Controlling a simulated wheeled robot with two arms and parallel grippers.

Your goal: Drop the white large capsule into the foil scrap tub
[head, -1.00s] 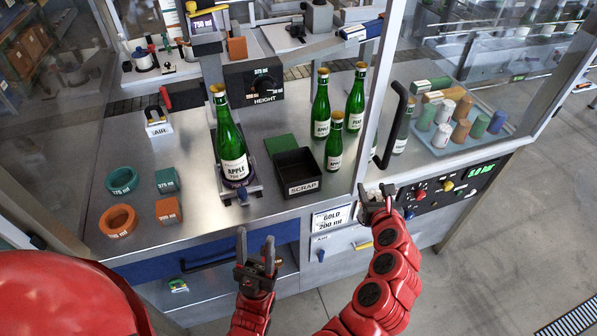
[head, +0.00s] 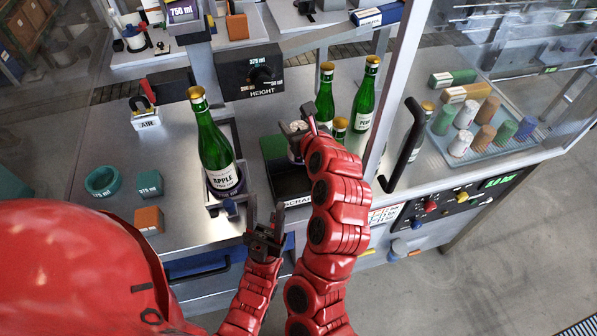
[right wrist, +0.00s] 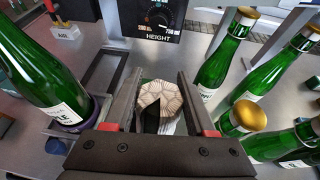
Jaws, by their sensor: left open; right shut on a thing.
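My right gripper (head: 297,136) is above the black scrap tub (head: 284,183), towards its back edge, with my red arm hiding much of the tub. In the right wrist view, the right gripper (right wrist: 160,100) is shut on the white large capsule (right wrist: 160,92), which shows a pale top with a line pattern between the two fingers. In the head view the capsule is mostly hidden by the gripper. My left gripper (head: 265,215) is open and empty, in front of the bench edge, left of the tub and lower than the right one.
A green apple bottle (head: 215,150) stands in a holder left of the tub. Several more green bottles (head: 364,100) stand close behind and right of the right gripper. A clear door with a black handle (head: 403,150) and a tray of capsules (head: 480,150) are further right.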

